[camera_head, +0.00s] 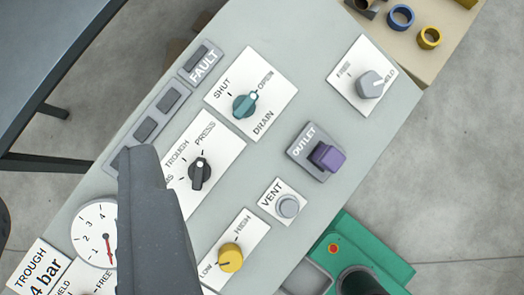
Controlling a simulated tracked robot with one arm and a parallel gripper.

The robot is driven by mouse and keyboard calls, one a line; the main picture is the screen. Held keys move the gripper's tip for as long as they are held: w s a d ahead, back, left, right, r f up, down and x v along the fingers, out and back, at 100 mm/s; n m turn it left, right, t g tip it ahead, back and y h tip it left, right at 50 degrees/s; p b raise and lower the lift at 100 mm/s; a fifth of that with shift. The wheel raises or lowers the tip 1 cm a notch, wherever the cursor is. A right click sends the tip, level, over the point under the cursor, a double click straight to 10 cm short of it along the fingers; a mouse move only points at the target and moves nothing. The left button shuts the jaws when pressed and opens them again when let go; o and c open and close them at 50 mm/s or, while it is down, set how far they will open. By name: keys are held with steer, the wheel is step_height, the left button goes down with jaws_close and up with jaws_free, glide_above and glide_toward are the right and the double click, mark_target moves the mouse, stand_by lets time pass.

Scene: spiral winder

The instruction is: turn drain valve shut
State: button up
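The drain valve is a teal knob (244,106) on a white plate (268,72) marked DRAIN, in the upper middle of the view. SHUT is printed at the plate's upper left and OPEN at its upper right. The knob's pointer is turned to the upper right, towards OPEN. A dark grey part of my gripper (140,153) rises from the bottom edge at left. Its tip is apart from the knob, to the lower left in the picture. I see no clear second finger, so its opening cannot be told.
On the grey panel (310,80) are a black TROUGH PRESS knob (199,172), a purple OUTLET switch (327,157), a VENT button (288,206), a yellow knob (230,257), a grey knob (370,84) and a gauge (96,233). A green box (375,250) stands at lower right.

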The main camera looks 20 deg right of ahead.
steer(key=w+d+f+m+g+p, duration=0.4)
steer(key=d+f+m+p, duration=0.3)
steer(key=f, duration=0.3)
steer(key=m+g+y+p, duration=0.2)
steer(key=p, duration=0.3)
glide_toward(246, 104)
steer(key=p+x, duration=0.2)
steer(key=x, duration=0.7)
jaws_close()
steer(key=shift+d, duration=0.1)
steer(key=shift+f, duration=0.1)
